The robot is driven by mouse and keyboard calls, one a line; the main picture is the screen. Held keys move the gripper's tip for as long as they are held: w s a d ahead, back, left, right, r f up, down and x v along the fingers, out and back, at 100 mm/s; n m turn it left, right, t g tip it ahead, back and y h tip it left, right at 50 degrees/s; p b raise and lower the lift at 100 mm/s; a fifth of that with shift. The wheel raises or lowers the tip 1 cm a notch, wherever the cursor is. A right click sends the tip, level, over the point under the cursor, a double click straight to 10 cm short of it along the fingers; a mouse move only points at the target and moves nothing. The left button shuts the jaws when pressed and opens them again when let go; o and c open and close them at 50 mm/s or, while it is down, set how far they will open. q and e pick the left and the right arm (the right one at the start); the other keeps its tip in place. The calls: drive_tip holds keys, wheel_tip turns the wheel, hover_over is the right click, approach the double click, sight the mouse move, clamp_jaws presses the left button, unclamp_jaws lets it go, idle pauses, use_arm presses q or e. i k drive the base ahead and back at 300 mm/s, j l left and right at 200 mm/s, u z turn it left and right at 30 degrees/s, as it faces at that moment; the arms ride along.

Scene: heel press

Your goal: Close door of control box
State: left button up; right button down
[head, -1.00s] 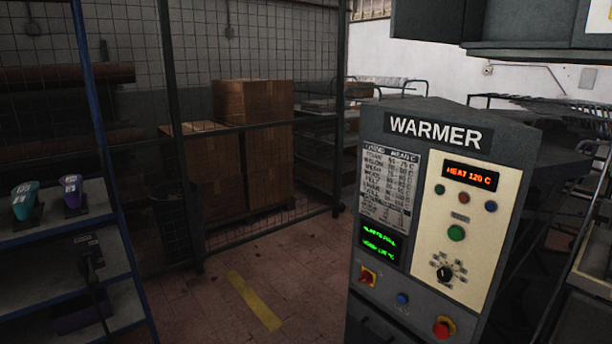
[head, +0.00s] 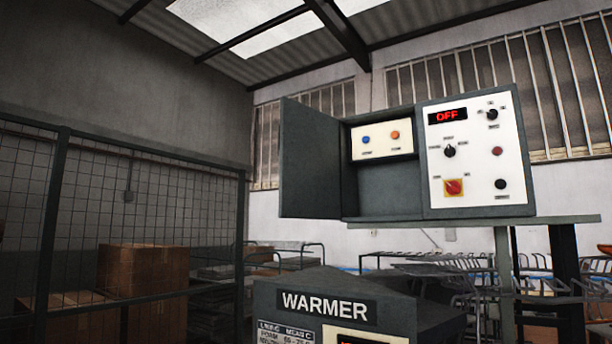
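The control box (head: 385,205) is mounted high, right of the middle in the head view, above the warmer cabinet. Its grey door (head: 308,160) stands open, swung out to the left of the box. The fixed white front panel (head: 478,170) on the right has a red display reading OFF, several knobs and buttons, and a red switch on a yellow plate. Neither of my grippers shows in this view.
The grey WARMER cabinet (head: 335,305) stands below the box. A shelf-like ledge (head: 490,220) runs under the box's right side. A green mesh fence (head: 150,205) stands at the left, with cardboard boxes (head: 143,283) behind it. Metal racks (head: 440,275) stand at the back.

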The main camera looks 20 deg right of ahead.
sight(309, 138)
drive_tip(key=k+l+z, duration=0.2)
drive_tip(key=k, duration=0.4)
drive_tip(key=j+z, duration=0.1)
drive_tip(key=z, duration=1.25)
drive_tip(key=j+z, duration=0.2)
drive_tip(key=z, duration=0.95)
drive_tip(key=j, duration=4.35)
